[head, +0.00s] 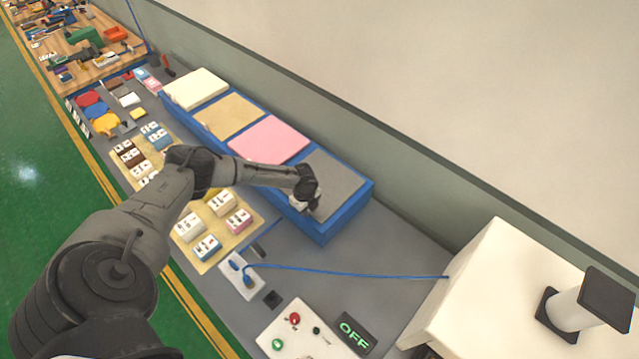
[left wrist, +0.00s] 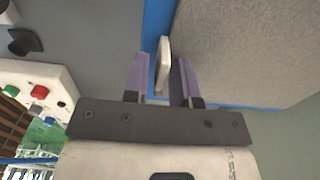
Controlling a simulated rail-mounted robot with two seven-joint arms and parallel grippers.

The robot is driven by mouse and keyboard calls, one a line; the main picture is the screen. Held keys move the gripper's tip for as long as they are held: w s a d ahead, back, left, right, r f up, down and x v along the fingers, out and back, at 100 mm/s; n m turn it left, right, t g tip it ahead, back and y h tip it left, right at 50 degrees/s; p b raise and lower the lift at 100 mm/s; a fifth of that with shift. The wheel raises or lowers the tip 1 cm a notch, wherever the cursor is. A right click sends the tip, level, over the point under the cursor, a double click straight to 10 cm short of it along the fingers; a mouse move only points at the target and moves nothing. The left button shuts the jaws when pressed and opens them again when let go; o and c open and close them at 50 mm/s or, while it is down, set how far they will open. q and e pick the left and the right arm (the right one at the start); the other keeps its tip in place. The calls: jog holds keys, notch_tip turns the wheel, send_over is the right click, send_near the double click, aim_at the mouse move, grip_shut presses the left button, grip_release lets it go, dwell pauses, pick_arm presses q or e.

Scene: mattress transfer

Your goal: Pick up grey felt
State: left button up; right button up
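The grey felt (head: 338,180) lies in the end compartment of the long blue tray (head: 345,215), nearest the white machine. My left gripper (head: 306,201) is at the tray's front side, beside the felt's near edge. In the left wrist view the felt (left wrist: 250,50) fills the upper right, with the tray's blue edge (left wrist: 158,20) along it. There the left gripper (left wrist: 160,62) is open, its two fingers on either side of a small pale upright tab (left wrist: 163,66). I cannot tell whether the tab belongs to the felt or the tray. My right gripper is not in view.
Pink (head: 270,138), tan (head: 229,117) and cream (head: 196,89) pads lie in the tray's other compartments. A board of small boxes (head: 208,262) is in front. A blue cable (head: 340,273) runs to the white machine (head: 490,280). A button box (head: 300,332) stands near the front edge.

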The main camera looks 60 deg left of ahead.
pick_arm(q)
grip_shut()
jog(key=shift+r, duration=0.15)
